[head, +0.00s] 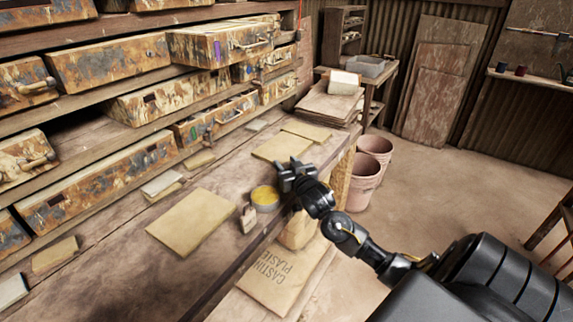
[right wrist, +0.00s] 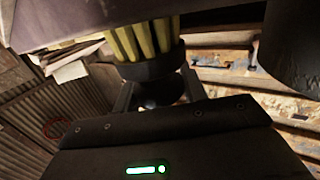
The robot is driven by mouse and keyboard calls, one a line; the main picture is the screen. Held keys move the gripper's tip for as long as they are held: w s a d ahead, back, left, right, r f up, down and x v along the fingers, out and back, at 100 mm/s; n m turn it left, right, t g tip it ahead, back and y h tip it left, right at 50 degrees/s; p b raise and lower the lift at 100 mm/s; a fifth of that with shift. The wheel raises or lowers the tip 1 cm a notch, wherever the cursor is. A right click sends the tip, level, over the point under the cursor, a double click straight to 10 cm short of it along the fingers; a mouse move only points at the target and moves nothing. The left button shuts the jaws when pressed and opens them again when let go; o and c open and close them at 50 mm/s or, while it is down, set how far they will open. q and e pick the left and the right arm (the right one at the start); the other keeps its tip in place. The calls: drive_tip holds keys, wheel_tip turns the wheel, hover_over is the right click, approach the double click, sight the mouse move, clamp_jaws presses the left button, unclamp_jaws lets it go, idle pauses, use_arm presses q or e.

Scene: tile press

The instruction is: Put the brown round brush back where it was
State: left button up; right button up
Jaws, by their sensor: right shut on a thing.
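The brush shows thick yellowish bristles, a dark band and a dark rounded part between the fingers. Its brown colour is not clear. My left gripper is not in view.
A tan sheet (head: 192,222) and other flat tiles lie on the workbench (head: 120,285). Worn drawers (head: 110,65) fill the shelves behind. Pink buckets (head: 366,180) stand right of the bench, and a casting plaster sack (head: 285,280) is below its front edge.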

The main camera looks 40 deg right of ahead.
drive_tip(key=o, duration=1.1)
drive_tip(key=shift+r, duration=0.15)
drive_tip(key=shift+s+a, duration=0.1)
drive_tip(key=shift+s, duration=0.2)
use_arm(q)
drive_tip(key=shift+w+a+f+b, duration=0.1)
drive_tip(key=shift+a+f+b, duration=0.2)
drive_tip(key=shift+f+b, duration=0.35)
use_arm(e)
drive_tip(key=v, duration=1.1)
drive_tip(key=shift+s, duration=0.2)
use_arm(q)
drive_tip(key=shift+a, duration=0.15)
